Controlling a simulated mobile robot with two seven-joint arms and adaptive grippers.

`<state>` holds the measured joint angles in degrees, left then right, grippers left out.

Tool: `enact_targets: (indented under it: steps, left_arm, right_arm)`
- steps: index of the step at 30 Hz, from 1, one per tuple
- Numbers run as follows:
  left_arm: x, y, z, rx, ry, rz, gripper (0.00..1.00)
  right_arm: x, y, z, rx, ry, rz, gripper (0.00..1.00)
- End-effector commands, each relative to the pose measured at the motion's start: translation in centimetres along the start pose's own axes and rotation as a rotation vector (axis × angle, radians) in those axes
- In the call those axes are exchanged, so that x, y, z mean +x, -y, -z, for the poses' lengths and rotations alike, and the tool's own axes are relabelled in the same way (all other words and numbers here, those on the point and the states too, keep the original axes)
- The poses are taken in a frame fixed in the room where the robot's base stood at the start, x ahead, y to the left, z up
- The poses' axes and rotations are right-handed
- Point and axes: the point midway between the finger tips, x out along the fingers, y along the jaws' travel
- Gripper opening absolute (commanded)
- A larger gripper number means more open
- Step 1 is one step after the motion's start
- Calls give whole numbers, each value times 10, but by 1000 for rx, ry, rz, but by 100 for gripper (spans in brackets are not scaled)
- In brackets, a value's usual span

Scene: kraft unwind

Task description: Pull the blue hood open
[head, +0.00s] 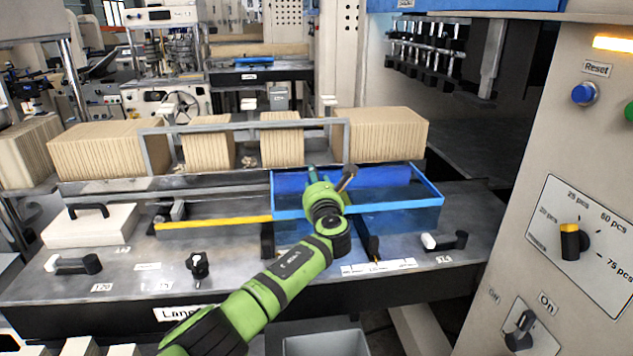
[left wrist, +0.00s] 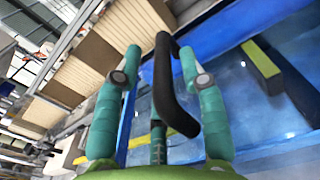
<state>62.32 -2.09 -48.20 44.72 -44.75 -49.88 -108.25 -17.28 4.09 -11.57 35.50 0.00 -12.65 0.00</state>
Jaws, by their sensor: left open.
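The blue hood (head: 410,205) is a see-through blue box on the machine bench, right of centre in the head view, and looks closed. Its blue panels (left wrist: 225,35) fill much of the left wrist view. A black bar handle (left wrist: 172,90) stands out between the two teal fingers of my left gripper (left wrist: 160,54). The fingers are apart, one on each side of the handle; I cannot tell whether either touches it. In the head view my left gripper (head: 328,174) is over the hood's left part and partly hides it. My right gripper is not in view.
Stacks of kraft sheets (head: 385,133) stand behind the hood, with a grey metal frame (head: 235,124) before them. A yellow bar (head: 215,223) lies left of the hood. Black-handled levers (head: 450,241) sit on the bench front. A control panel (head: 575,240) stands at right.

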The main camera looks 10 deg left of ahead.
Motion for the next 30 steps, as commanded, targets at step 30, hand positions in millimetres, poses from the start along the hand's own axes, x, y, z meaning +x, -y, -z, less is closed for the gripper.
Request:
enact_targets:
  steps: [30]
  left_arm:
    - [-98,0,0,0,1,3,41]
  right_arm:
    - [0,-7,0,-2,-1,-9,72]
